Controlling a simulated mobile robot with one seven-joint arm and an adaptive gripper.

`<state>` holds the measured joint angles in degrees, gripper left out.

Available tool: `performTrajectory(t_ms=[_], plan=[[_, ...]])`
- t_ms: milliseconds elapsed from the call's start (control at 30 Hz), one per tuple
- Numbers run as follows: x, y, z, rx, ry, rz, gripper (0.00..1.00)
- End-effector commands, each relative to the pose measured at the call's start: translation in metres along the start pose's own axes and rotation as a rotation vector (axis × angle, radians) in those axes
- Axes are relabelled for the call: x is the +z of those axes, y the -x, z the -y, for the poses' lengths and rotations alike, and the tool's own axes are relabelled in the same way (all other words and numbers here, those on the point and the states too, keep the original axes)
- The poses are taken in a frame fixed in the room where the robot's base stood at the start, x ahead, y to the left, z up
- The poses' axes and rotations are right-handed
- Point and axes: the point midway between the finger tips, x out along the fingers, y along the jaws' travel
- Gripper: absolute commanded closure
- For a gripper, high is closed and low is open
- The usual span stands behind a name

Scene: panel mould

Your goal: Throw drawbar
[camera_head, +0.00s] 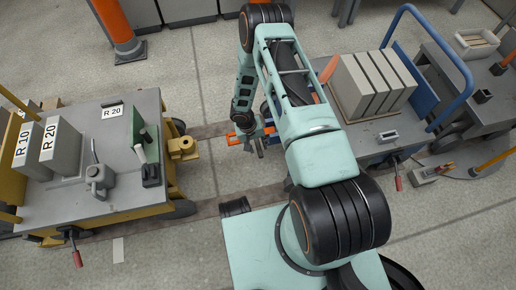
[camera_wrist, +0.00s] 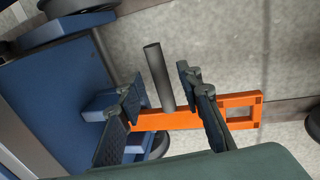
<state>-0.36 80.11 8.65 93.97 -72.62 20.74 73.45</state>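The orange drawbar (camera_wrist: 240,106) is a flat bar with a rectangular opening at its free end; it runs out from the blue cart (camera_wrist: 50,95) in the wrist view. A grey cylindrical handle (camera_wrist: 155,68) rises from it. My gripper (camera_wrist: 160,78) is open, with one finger on each side of the handle and visible gaps; I see no grip on it. In the head view my gripper (camera_head: 255,142) hangs between the two carts, and the orange drawbar (camera_head: 233,139) shows beside it, partly hidden by my arm.
A yellow cart (camera_head: 100,205) at left carries grey blocks and has a yellow coupler (camera_head: 183,147) facing the gap. The blue cart (camera_head: 370,148) at right carries grey slabs (camera_head: 375,83) and has a blue push handle (camera_head: 462,85). Floor between the carts is clear.

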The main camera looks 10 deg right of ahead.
Motion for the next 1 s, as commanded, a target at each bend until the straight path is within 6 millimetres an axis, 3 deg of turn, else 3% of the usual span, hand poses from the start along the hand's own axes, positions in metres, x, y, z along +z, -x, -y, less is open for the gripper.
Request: performTrajectory(t_ms=[133, 433, 733, 1000], plan=[[0.0001, -0.0123, -0.0002, 0.0, -0.001, 0.0, 0.67], [-0.0005, -0.0133, -0.0005, 0.0, -0.001, -0.001, 0.67], [-0.0004, -0.0132, -0.0005, 0.001, 0.0, -0.001, 0.99], [-0.0004, -0.0132, -0.0005, 0.001, 0.0, -0.001, 1.0]])
